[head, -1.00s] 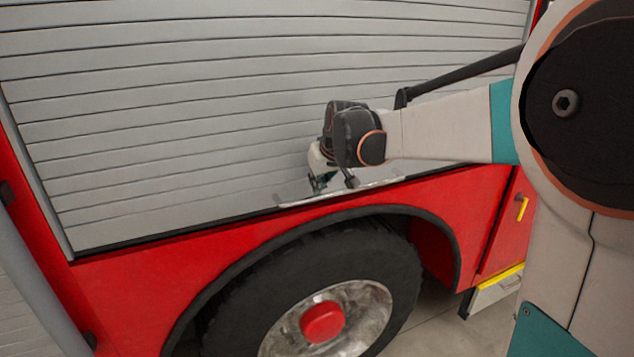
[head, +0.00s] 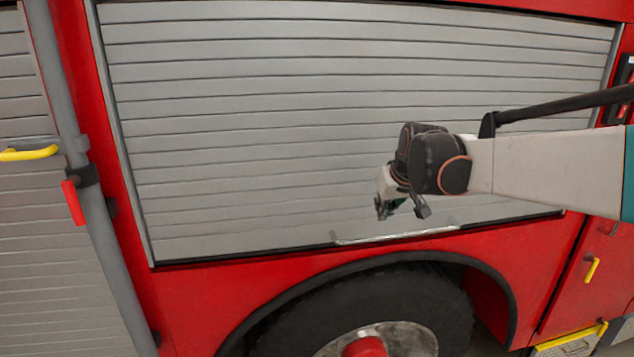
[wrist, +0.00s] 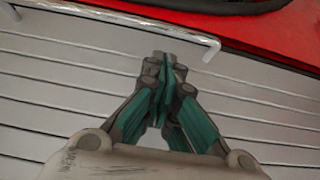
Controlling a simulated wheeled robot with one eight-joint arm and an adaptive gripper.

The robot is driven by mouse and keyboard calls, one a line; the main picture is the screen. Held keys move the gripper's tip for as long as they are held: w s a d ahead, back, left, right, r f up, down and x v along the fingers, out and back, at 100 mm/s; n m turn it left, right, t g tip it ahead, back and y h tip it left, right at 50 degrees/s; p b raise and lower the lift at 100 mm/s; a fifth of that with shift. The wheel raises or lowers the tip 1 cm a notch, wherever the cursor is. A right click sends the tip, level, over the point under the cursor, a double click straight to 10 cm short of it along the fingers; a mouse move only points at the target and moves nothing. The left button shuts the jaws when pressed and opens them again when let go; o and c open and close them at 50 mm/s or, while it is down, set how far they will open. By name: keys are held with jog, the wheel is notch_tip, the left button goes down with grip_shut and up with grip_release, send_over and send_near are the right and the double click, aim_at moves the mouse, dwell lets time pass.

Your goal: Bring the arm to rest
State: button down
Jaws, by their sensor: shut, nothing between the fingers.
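My gripper (head: 383,208) is in front of the lower part of a grey slatted roller shutter (head: 250,130) on a red vehicle. It points down in the head view, a little above and left of the shutter's silver bar handle (head: 395,237). In the wrist view my gripper (wrist: 166,62) is shut, its teal fingers together with nothing between them. The bar handle (wrist: 120,20) passes beyond the fingertips there, and I see no grip on it. Whether the fingertips touch anything is hard to tell.
The red body panel (head: 190,310) and a black tyre (head: 370,305) under its arch lie below the shutter. At the left stand a grey vertical pole (head: 95,230) and a yellow handle (head: 28,154). A small yellow handle (head: 592,270) is at the lower right.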

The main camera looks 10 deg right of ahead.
jog(key=s+a+f+b, duration=0.3)
jog(key=s+f+b, duration=0.6)
jog(key=s+f, duration=0.4)
jog(key=s+a+f+b, duration=0.4)
jog(key=s+f+b, duration=0.5)
jog(key=s, duration=0.9)
notch_tip(320, 180, down, 4)
jog(key=shift+a+r, duration=0.1)
jog(key=shift+a, duration=0.2)
